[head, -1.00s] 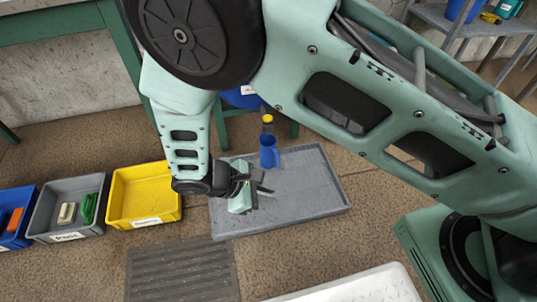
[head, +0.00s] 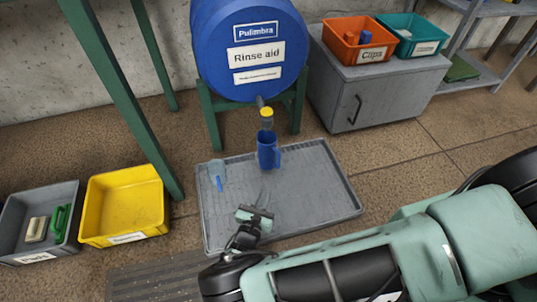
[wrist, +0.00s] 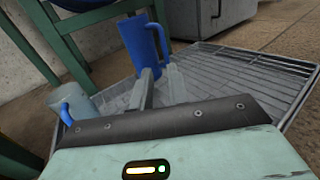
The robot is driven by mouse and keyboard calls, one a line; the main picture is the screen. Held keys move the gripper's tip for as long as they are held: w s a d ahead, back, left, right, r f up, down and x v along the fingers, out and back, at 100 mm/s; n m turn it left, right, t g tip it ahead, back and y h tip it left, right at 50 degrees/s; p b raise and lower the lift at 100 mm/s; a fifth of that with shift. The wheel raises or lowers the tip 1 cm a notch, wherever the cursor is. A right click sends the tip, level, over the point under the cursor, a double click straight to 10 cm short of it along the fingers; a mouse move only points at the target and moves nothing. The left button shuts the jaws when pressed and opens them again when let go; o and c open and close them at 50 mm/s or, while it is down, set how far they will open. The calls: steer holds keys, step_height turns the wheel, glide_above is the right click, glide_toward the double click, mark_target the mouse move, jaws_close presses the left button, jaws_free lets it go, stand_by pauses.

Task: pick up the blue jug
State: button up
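The blue jug (head: 267,152) appears upright at the back of the grey tray (head: 335,205), below the yellow-topped tap (head: 266,118) of a blue barrel. Its handle is on the right. It also shows in the wrist view (wrist: 140,45), beyond my fingers, which partly overlap its lower part. My gripper (head: 262,199) is over the tray, in front of the jug and apart from it. In the wrist view the two fingers (wrist: 159,88) show a gap with nothing held. A clear jug with a blue handle (head: 217,174) stands on the tray to the left; it also shows in the wrist view (wrist: 72,106).
The blue barrel (head: 250,45) sits on a green stand (head: 212,125) behind the tray. A yellow bin (head: 125,203) and a grey bin (head: 40,225) stand at left. A grey cabinet (head: 365,95) with orange and teal bins is at back right. The tray's right part is clear.

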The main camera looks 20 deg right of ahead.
steer(key=b, duration=0.3)
glide_toward(278, 166)
steer(key=w+d+r, duration=0.3)
steer(key=w, duration=0.2)
steer(key=b+x, duration=0.2)
steer(key=x, duration=0.2)
steer(key=shift+w+d+r+b, duration=0.25)
steer(key=shift+d+r+b, duration=0.1)
steer(key=shift+r+b, duration=0.05)
jaws_close()
